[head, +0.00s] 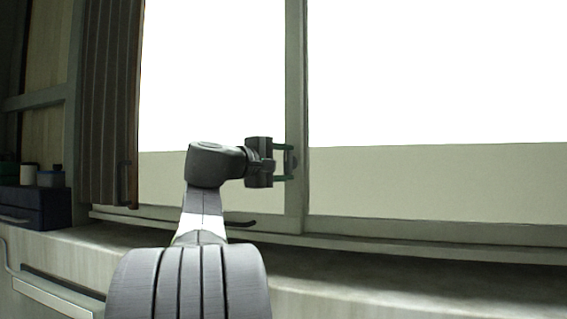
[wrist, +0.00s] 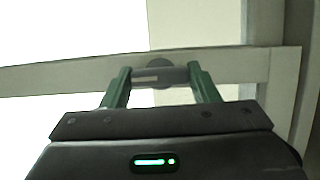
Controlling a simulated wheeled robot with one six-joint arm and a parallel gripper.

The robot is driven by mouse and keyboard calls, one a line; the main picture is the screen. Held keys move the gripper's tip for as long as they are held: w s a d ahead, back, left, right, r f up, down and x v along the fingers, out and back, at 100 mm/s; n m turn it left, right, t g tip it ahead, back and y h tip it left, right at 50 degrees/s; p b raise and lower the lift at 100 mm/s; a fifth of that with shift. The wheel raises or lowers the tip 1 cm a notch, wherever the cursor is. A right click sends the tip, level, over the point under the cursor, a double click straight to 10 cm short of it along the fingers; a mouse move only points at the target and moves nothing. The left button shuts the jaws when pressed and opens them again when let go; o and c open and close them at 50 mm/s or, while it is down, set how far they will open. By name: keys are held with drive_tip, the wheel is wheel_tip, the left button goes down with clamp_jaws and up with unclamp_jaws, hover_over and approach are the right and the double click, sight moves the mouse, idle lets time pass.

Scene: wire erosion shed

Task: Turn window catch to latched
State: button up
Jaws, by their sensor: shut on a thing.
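The window catch (head: 291,162) is a small dark grey fitting on the upright frame bar between the two bright panes. In the wrist view the catch (wrist: 160,71) shows a round dark base with a paler strip across it, lying roughly along the bar. My gripper (head: 287,162) reaches it from the left, with one green finger above and one below. In the wrist view my gripper (wrist: 160,80) has its fingers on either side of the catch, shut on it. The fingers hide the catch's ends, and its exact turn angle is hard to tell.
The window frame bar (head: 295,60) stands behind the catch. A dark ribbed panel or curtain (head: 108,90) hangs at left. A dark blue box (head: 35,208) with small containers sits on the ledge at far left. The sill (head: 400,268) at right is bare.

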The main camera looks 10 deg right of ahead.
idle(0.5)
drive_tip(key=o, duration=1)
drive_tip(key=b+v, duration=0.2)
drive_tip(key=v, duration=1.1)
drive_tip(key=shift+s+a, duration=0.3)
drive_tip(key=p+x, duration=0.2)
drive_tip(key=x, duration=1.2)
drive_tip(key=shift+a, duration=0.15)
